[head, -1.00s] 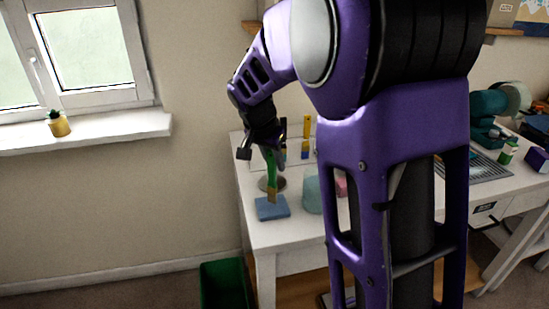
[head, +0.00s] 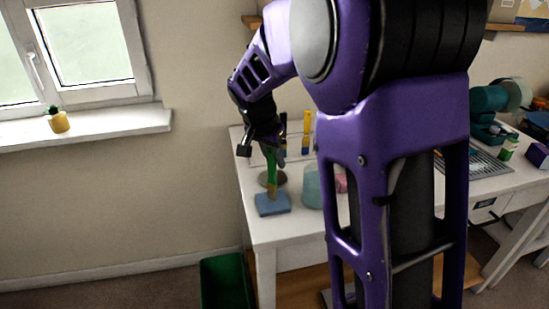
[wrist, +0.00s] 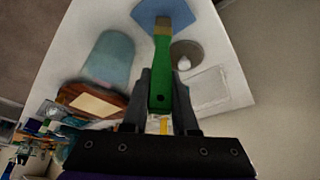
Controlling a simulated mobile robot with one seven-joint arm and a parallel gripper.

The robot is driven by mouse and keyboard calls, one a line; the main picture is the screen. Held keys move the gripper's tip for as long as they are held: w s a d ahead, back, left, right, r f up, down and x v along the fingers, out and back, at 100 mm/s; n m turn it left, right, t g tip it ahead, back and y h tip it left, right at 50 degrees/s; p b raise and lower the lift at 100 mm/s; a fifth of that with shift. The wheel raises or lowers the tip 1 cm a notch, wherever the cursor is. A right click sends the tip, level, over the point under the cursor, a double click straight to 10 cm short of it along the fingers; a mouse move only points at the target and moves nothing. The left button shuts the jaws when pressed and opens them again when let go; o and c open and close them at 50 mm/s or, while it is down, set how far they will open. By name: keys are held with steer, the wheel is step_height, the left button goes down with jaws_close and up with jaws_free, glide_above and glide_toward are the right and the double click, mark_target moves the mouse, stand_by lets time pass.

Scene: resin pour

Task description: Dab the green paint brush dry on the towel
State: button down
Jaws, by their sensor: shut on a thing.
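My gripper (wrist: 160,103) is shut on the green handle of the paint brush (wrist: 163,60) in the wrist view. In the head view the brush (head: 271,162) hangs upright from my gripper (head: 270,146), bristles down. The bristle end is over the blue folded towel (head: 272,204) near the table's left corner. The tip appears to be at the towel's surface, but I cannot tell how firmly it touches. In the wrist view the towel (wrist: 150,12) is at the top edge, under the bristles.
A pale teal container (head: 312,188) stands right of the towel. A round grey dish (wrist: 187,54) is close to the brush. Other upright brushes (head: 307,132) stand at the back. A green bin (head: 225,283) is on the floor below the white table (head: 285,235).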

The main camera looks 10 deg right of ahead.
steer(key=shift+f+b, duration=0.45)
steer(key=shift+b, duration=0.05)
stand_by(1.6)
